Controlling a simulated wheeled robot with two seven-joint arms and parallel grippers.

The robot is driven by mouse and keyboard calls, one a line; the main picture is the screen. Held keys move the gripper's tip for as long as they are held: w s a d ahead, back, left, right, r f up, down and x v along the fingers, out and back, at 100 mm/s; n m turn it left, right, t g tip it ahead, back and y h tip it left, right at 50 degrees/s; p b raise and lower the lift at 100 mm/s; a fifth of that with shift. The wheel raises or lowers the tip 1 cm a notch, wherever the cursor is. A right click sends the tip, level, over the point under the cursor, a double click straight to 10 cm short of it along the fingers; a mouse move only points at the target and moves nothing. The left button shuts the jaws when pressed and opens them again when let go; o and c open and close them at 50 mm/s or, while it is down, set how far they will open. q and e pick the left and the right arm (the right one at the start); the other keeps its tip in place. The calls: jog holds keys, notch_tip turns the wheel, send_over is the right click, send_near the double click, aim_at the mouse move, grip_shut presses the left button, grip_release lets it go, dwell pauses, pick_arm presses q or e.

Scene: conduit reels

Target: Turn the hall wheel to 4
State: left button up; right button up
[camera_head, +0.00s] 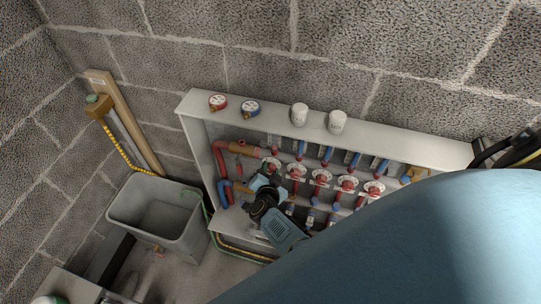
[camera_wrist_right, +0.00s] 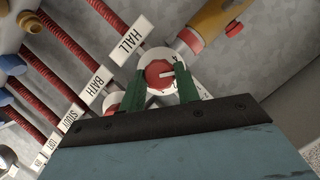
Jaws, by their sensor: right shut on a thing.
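The hall wheel is a small red knob on a white dial, seen close up in the right wrist view (camera_wrist_right: 159,73), below a white HALL label (camera_wrist_right: 130,40). A white pointer mark on the knob points toward the right of that view. In the head view my right gripper (camera_head: 264,190) is at the left end of the row of wheels. My left gripper is not in view.
More red wheels on white dials (camera_head: 321,176) continue rightward inside the white cabinet (camera_head: 192,110). Two gauges (camera_head: 218,101) and two white cups (camera_head: 299,114) stand on its top. A grey tub (camera_head: 125,214) is at left. My blue arm covers the lower right.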

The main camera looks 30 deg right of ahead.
jog(key=shift+w+r+n+g+p, duration=0.15)
jog(key=shift+n+g+p, duration=0.25)
jog(key=shift+n, duration=0.2)
jog(key=shift+n+g+h, duration=0.3)
jog(key=shift+n, duration=0.3)
jog(key=shift+a+n+g+h, duration=0.1)
jog(key=shift+n+g+h, duration=0.4)
jog(key=shift+n, duration=0.5)
jog(key=o, duration=1)
jog(key=shift+a, duration=0.1)
